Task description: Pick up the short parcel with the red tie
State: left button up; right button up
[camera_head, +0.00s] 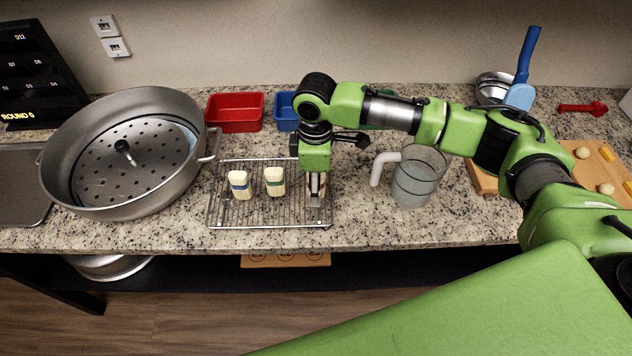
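A wire rack (225,215) on the granite counter holds a row of short pale parcels. The left parcel (240,190) has a blue tie, and the middle parcel (275,188) has a green tie. A third pale parcel (322,184) at the rack's right end is mostly hidden by my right gripper; a trace of reddish colour shows on it. My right gripper (315,190) points down at this third parcel, its fingers at the parcel's height. I cannot tell whether the fingers are closed on it. My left gripper is not in view.
A large steel pot (70,195) with a perforated insert stands left of the rack. Red (235,125) and blue (285,125) trays sit behind the rack. A clear jug (414,185) stands close on the right. A wooden board (480,180) lies farther right, partly behind my arm.

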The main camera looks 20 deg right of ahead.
grip_shut()
dwell(0.3)
